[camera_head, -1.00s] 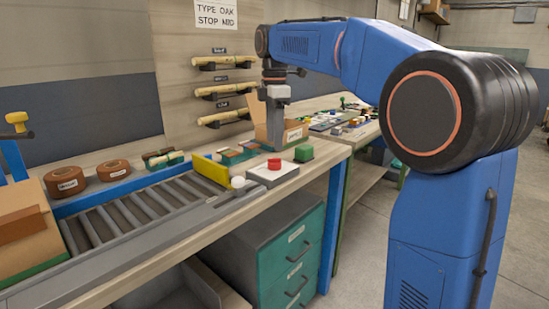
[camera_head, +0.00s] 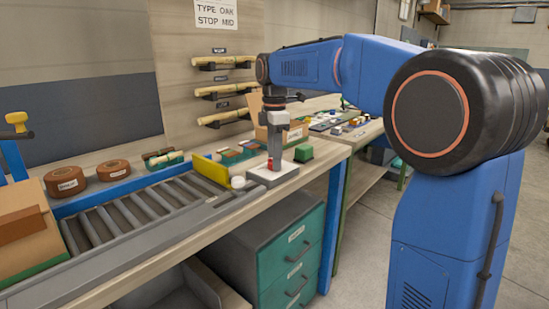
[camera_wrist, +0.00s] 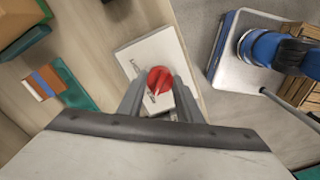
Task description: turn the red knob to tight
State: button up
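The red knob (camera_wrist: 159,80) sits on a pale plate (camera_wrist: 133,60) with small dark markings, too small to read here. In the wrist view its raised grip looks slanted. My gripper (camera_wrist: 160,82) points down over the plate, with one finger on each side of the knob. The fingers stand apart; I cannot tell if they touch it. In the head view my gripper (camera_head: 274,166) is down at the plate (camera_head: 285,177) and hides most of the knob (camera_head: 269,163).
A green block (camera_head: 303,153) stands just right of the plate. A white round button (camera_head: 238,182) and a yellow stop (camera_head: 210,169) at the roller conveyor (camera_head: 140,213) are to the left. A cardboard box (camera_head: 262,133) stands behind my gripper.

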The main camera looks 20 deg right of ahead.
jog(key=shift+m, duration=0.3)
jog(key=shift+c, duration=0.4)
jog(key=m, duration=0.3)
jog(key=shift+m, duration=0.3)
jog(key=m, duration=0.4)
jog(key=shift+m, duration=0.3)
jog(key=m, duration=0.4)
jog(key=shift+m, duration=2.5)
jog(key=o, duration=1)
jog(key=shift+o, duration=0.2)
jog(key=shift+r, duration=0.15)
notch_tip(320, 180, up, 17)
